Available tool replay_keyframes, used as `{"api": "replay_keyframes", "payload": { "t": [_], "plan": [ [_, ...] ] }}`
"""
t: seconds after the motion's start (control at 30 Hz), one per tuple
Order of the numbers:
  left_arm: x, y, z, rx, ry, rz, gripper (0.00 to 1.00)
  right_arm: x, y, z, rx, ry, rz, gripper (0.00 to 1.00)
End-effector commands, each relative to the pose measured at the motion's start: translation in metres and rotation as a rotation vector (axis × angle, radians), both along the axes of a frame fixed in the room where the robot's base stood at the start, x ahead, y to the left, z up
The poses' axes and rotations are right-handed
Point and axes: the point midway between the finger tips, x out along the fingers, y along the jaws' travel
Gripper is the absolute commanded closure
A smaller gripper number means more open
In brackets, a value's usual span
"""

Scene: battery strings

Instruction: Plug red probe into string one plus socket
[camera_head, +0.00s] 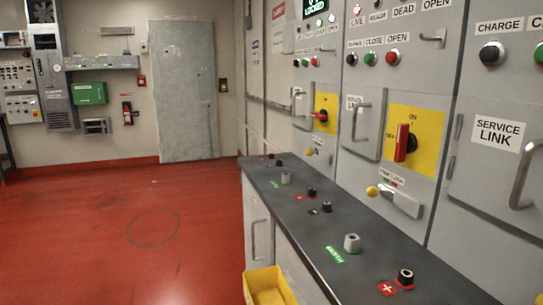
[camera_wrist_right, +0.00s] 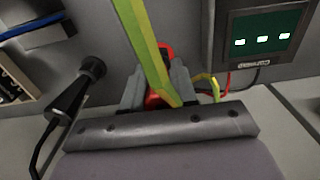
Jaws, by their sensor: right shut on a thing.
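In the right wrist view my right gripper (camera_wrist_right: 158,88) is shut on a red thing (camera_wrist_right: 166,48), which looks like the red probe. A yellow-green strip crosses in front of it and hides much of it. A farther plus socket (camera_head: 312,192) also has a red label. I cannot read which string each belongs to. Neither gripper shows in the head view.
A black probe (camera_wrist_right: 76,92) with a cable and a meter with a green display (camera_wrist_right: 262,40) flank my right gripper. Grey cabinets with handles and a red switch (camera_head: 402,143) rise behind the counter. A yellow bin (camera_head: 268,287) stands at its front. The red floor at left is clear.

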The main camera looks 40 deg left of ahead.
Motion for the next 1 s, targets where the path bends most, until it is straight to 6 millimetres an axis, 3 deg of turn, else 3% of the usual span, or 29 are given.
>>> {"api": "replay_keyframes", "payload": {
  "t": [1.0],
  "plan": [
    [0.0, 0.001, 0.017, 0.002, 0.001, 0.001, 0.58, 0.0, 0.0, 0.026, 0.0, 0.0, 0.0, 1.0]
  ]
}}
